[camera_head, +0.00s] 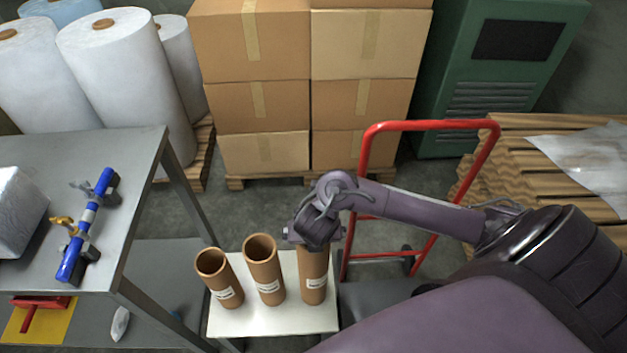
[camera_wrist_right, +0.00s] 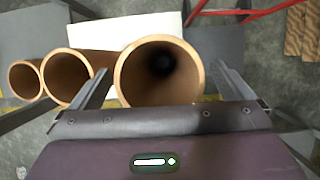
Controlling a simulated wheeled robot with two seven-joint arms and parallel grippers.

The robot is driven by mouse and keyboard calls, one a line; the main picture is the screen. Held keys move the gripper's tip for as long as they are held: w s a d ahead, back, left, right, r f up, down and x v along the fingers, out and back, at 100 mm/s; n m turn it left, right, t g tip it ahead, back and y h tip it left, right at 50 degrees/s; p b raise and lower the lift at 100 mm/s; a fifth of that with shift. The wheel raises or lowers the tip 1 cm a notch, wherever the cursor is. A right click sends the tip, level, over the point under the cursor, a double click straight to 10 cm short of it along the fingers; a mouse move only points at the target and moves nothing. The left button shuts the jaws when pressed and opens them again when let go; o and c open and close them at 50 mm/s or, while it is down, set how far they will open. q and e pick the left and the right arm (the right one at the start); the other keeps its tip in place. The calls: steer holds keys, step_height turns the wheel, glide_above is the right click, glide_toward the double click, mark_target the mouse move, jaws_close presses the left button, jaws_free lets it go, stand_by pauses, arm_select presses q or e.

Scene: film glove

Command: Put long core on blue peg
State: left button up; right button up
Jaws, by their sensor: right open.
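Three brown cardboard cores with white labels stand upright in a row on a white stand: a left core (camera_head: 220,280), a middle core (camera_head: 264,275) and a right core (camera_head: 313,278). The left core looks shortest; the right core's top is hidden in the head view. My right gripper (camera_head: 316,240) is directly over the right core. In the right wrist view its open fingers lie on either side of the right core's mouth (camera_wrist_right: 122,82), with gaps visible. A blue bar (camera_head: 83,228) with fittings lies on the left table; I cannot tell whether a blue peg belongs to it. My left gripper is out of view.
The white stand (camera_head: 240,324) is beside the grey metal table (camera_head: 135,185). A red hand truck (camera_head: 430,125) stands behind my right arm. Stacked cartons (camera_head: 260,105), white rolls (camera_head: 120,75) and a green cabinet (camera_head: 485,90) fill the back.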

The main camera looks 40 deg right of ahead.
steer(key=p+v, duration=0.7)
steer(key=v, duration=0.3)
steer(key=shift+r+p, duration=0.2)
steer(key=shift+p, duration=0.15)
steer(key=shift+s+a+r+p, duration=0.15)
steer(key=shift+s+r+p, duration=0.1)
steer(key=shift+r+p, duration=0.3)
steer(key=shift+f, duration=0.15)
